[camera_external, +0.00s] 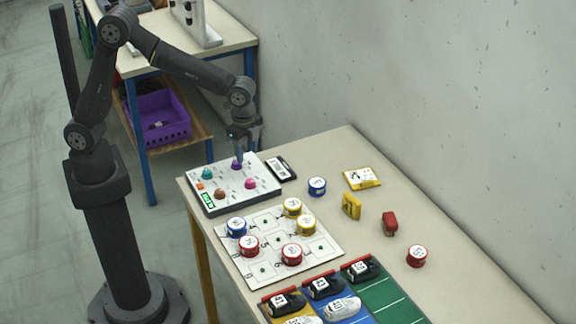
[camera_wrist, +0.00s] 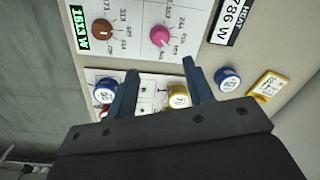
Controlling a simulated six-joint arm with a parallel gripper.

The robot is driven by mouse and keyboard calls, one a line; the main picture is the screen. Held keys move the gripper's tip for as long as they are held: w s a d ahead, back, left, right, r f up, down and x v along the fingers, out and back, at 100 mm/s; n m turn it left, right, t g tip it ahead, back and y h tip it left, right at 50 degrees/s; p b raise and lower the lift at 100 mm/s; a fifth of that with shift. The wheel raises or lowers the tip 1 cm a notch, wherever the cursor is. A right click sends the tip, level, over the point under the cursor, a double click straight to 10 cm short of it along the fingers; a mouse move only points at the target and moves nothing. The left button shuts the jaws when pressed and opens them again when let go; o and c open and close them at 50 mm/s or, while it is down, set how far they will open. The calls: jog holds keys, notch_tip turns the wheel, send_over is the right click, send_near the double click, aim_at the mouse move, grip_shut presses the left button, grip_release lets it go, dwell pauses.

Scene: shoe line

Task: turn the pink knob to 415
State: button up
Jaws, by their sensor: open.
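The pink knob (camera_external: 250,183) sits at the right front of a white control panel (camera_external: 262,194). In the wrist view the pink knob (camera_wrist: 160,36) shows unobstructed, just beyond the fingertips, with small numbers printed around it; its exact setting is too small to read. My gripper (camera_external: 239,156) is over the panel near the purple knob (camera_external: 237,165), behind the pink one. In the wrist view my gripper (camera_wrist: 160,68) is open, with nothing between its fingers.
The panel also carries a teal knob (camera_external: 207,173), a brown knob (camera_external: 219,195) and a green display (camera_external: 208,199). A labelled black-and-white block (camera_external: 281,168) lies beside it. In front is a white board (camera_external: 265,217) with several round tins. A wall runs along the right.

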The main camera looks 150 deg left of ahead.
aim_at(250, 181)
jog(key=f, duration=1)
jog(key=shift+s+a+f, duration=0.1)
jog(key=shift+a+f, duration=0.1)
jog(key=shift+f, duration=0.1)
jog(key=c, duration=1)
